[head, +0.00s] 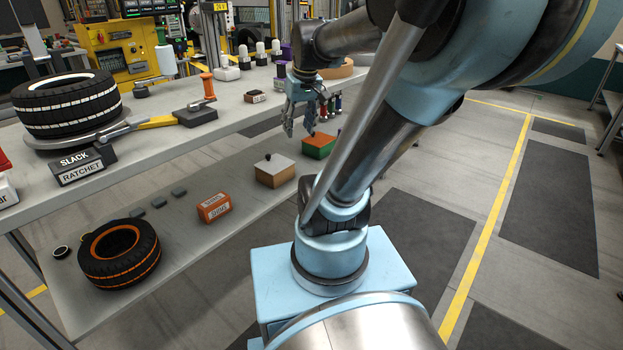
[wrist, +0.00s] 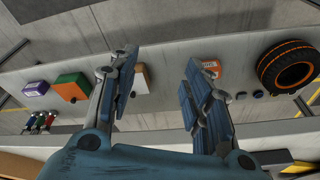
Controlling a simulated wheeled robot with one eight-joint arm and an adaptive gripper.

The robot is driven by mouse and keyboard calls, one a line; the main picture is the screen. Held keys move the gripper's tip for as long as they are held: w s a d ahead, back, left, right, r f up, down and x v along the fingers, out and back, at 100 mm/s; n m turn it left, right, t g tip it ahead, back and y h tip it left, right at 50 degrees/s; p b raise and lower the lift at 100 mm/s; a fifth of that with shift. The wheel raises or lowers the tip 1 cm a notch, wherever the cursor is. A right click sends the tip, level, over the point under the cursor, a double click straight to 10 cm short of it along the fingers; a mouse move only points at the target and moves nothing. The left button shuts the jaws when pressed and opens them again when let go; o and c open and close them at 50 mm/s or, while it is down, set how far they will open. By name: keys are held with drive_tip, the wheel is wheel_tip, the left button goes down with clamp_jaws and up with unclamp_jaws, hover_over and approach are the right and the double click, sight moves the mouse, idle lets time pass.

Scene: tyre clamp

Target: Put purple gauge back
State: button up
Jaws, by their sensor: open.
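My gripper (head: 300,128) is open and hangs just off the edge of the upper bench, above the lower shelf. In the wrist view its two fingers (wrist: 160,65) are spread wide with nothing between them. I cannot clearly make out a purple gauge. A small purple item (head: 285,50) shows at the back of the bench, partly hidden by my arm. Several small coloured items (head: 323,110) hang in a row beside the gripper; they also show in the wrist view (wrist: 42,121), too small to tell their kind.
The upper bench (head: 155,147) carries a tyre (head: 67,104) and a clamp with a yellow handle (head: 157,122). The lower shelf (head: 190,255) holds an orange box (head: 214,207), a tan box (head: 274,170), a green-orange box (head: 320,146) and an orange-striped tyre (head: 119,255).

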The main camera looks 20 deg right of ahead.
drive_tip(key=s+d+f+m+h, duration=0.1)
drive_tip(key=s+f+m, duration=0.1)
drive_tip(key=s+f, duration=0.9)
drive_tip(key=shift+s+f, duration=0.2)
drive_tip(key=shift+f, duration=0.3)
drive_tip(key=shift+d, duration=0.1)
